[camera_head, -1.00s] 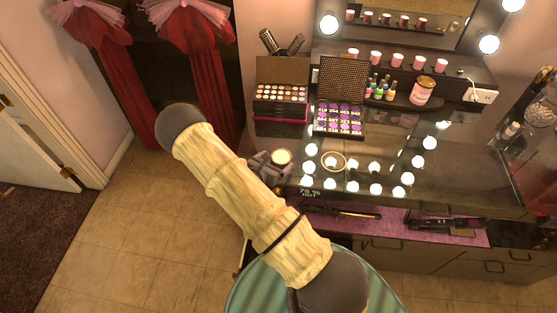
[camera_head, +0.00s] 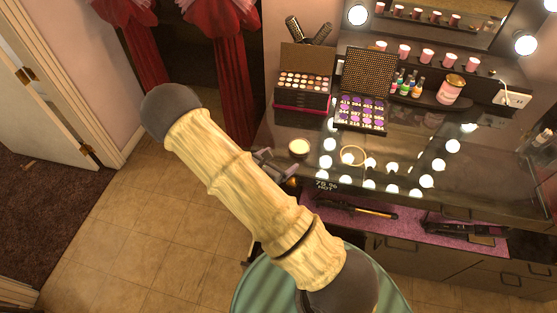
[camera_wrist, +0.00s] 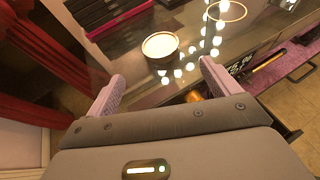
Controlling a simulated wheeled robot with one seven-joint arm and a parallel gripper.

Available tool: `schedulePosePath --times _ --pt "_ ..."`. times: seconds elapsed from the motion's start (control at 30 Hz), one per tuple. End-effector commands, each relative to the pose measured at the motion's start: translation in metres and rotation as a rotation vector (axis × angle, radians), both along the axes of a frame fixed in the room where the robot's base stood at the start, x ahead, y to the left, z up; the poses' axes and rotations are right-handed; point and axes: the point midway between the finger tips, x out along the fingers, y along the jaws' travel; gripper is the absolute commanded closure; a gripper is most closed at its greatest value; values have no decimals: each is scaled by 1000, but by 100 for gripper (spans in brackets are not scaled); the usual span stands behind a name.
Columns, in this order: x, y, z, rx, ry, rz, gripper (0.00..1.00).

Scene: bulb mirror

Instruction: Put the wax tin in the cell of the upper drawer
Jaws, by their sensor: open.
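The wax tin is a small round tin with a pale cream top. It stands on the dark glossy vanity top near its left front edge in the head view (camera_head: 299,147), and in the wrist view (camera_wrist: 160,46). My gripper (camera_wrist: 158,85) is open and empty, with its two lilac fingers wide apart. The tin lies beyond the fingertips, not between them. In the head view my gripper (camera_head: 276,165) is partly hidden by my arm, at the left front of the vanity. A purple-lined open space (camera_head: 415,219) under the top holds styling irons; I cannot make out the drawer's cell.
Eyeshadow palettes (camera_head: 303,82) and an open purple palette (camera_head: 361,112) stand behind the tin. A gold ring shape (camera_head: 354,155) and bulb reflections show on the glossy top. A green stool (camera_head: 245,292) is below my arm. Red curtains (camera_head: 236,70) hang at the left.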

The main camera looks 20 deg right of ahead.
Motion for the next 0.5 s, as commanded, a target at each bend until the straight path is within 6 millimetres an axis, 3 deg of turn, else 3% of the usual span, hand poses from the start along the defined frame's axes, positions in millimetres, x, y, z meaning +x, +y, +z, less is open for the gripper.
schedulePosePath --times 0.27,0.5 --pt "-10 -10 12 38 -22 -98 12" --pt "-65 -33 50 253 -117 -526 12"
